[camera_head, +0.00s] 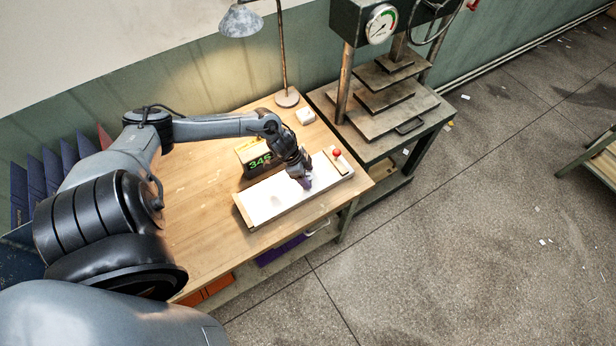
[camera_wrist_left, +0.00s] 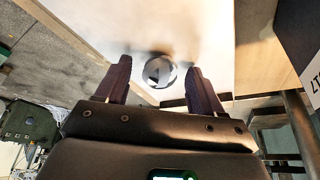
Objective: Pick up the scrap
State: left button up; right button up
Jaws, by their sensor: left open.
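My left gripper (camera_head: 305,182) is over the long white board (camera_head: 270,205) on the wooden table, with its fingers pointing down. In the left wrist view its two dark fingers (camera_wrist_left: 160,80) are apart. A small round, shiny grey-and-white thing (camera_wrist_left: 160,71) shows between the fingertips, against the white surface. I cannot tell for sure whether it is the scrap, or whether the fingers touch it. In the head view the gripper hides this spot. My right gripper is not in view.
A red knob (camera_head: 336,153) sits at the board's far right end. A yellow-and-black display (camera_head: 254,158) stands close behind the board. A lamp (camera_head: 287,98), a small white block (camera_head: 306,116) and a press with a gauge (camera_head: 381,24) are farther back. The table's front left is clear.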

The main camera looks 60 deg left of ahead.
aim_at(312, 176)
pick_arm(q)
jog(key=c, duration=1.2)
jog(key=shift+o, duration=0.2)
jog(key=shift+r, duration=0.8)
notch_tip(312, 176, up, 3)
jog(key=shift+f+p, duration=0.15)
jog(key=shift+p, duration=0.2)
jog(key=d+r, duration=0.6)
jog(key=d, duration=0.5)
jog(key=shift+w+d+r+p, duration=0.3)
jog(key=shift+d+r+p, duration=0.05)
jog(key=shift+p, duration=0.05)
